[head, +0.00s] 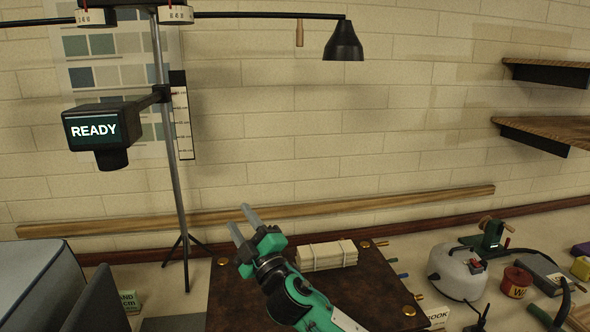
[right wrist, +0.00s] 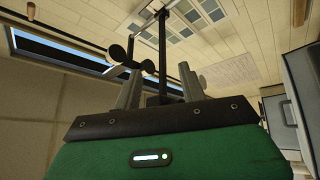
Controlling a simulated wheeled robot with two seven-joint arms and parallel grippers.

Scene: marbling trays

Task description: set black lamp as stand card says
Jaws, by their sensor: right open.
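The black lamp (head: 343,42) hangs shade-down from the right end of a thin horizontal arm at the top of the head view. The arm joins a tripod stand (head: 185,215) through a white marked collar (head: 176,15). A card (head: 128,301) at the lower left reads "AND" and "cm"; a grey panel hides part of it. My right gripper (head: 240,219) is open and empty, fingers up, right of the stand pole and well below the lamp. In the right wrist view its fingers (right wrist: 160,90) stand apart with a dark pole behind them. My left gripper is not in view.
A black box reading "READY" (head: 92,128) is clamped to the pole, beside a vertical scale (head: 182,118). A wooden handle (head: 299,34) hangs left of the lamp. A tied bundle (head: 327,255) lies on a brown board (head: 235,300). Shelves (head: 545,133) jut out at right.

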